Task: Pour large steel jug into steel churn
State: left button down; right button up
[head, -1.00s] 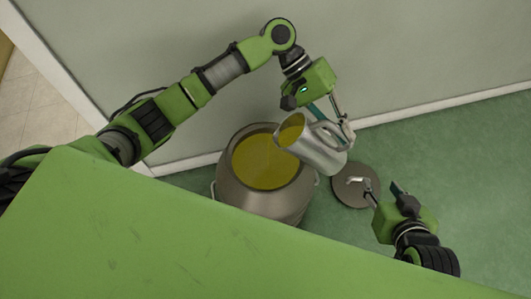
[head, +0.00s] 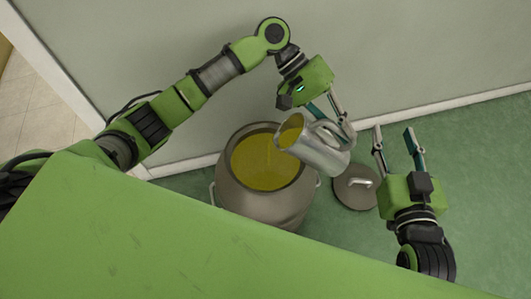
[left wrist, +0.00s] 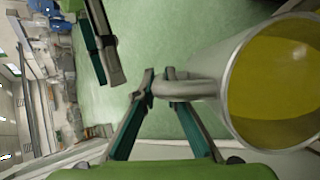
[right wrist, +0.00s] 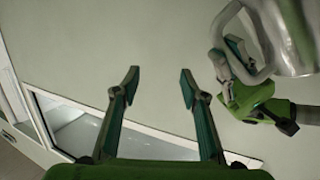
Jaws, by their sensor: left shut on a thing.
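The large steel jug (head: 325,152) hangs tilted beside and above the steel churn (head: 262,203), its mouth facing the churn's opening. Golden liquid shows inside the jug, also in the left wrist view (left wrist: 235,85). The churn stands upright and open on the floor, with golden liquid inside. I cannot tell clearly whether a stream is falling. My left gripper (head: 340,124) is shut on the jug's handle (left wrist: 190,88). My right gripper (head: 393,136) is open and empty, right of the jug; its spread fingers show in the right wrist view (right wrist: 160,78).
A round lid (head: 355,196) with a handle lies on the green floor (head: 480,170), right of the churn and below the jug. The wall (head: 420,50) runs close behind the churn. Floor to the right is clear. A green surface (head: 110,235) covers the lower left.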

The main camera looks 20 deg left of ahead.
pick_arm(q)
jog(key=shift+b, duration=0.55)
jog(key=shift+a+b, duration=0.1)
jog(key=shift+b, duration=0.2)
jog(key=shift+h, duration=0.3)
pick_arm(e)
notch_tip(320, 180, up, 12)
jog(key=a+t+y, duration=0.1)
jog(key=t+y, duration=0.1)
jog(key=t, duration=0.4)
jog(key=shift+s+a+f, duration=0.2)
jog(key=shift+s, duration=0.15)
pick_arm(q)
jog(key=shift+a+r+h, duration=0.1)
jog(key=shift+a+h, duration=0.2)
jog(key=shift+h, duration=0.1)
pick_arm(e)
jog(key=shift+w+f, duration=0.15)
jog(key=shift+f, duration=0.3)
pick_arm(q)
jog(key=shift+s+a+r+m+h, duration=0.1)
jog(key=shift+a+m+h, duration=0.2)
jog(key=shift+h, duration=0.1)
pick_arm(e)
jog(key=shift+r, duration=0.2)
dwell(2.1)
jog(key=shift+s+r, duration=0.2)
jog(key=shift+r, duration=0.1)
dwell(0.8)
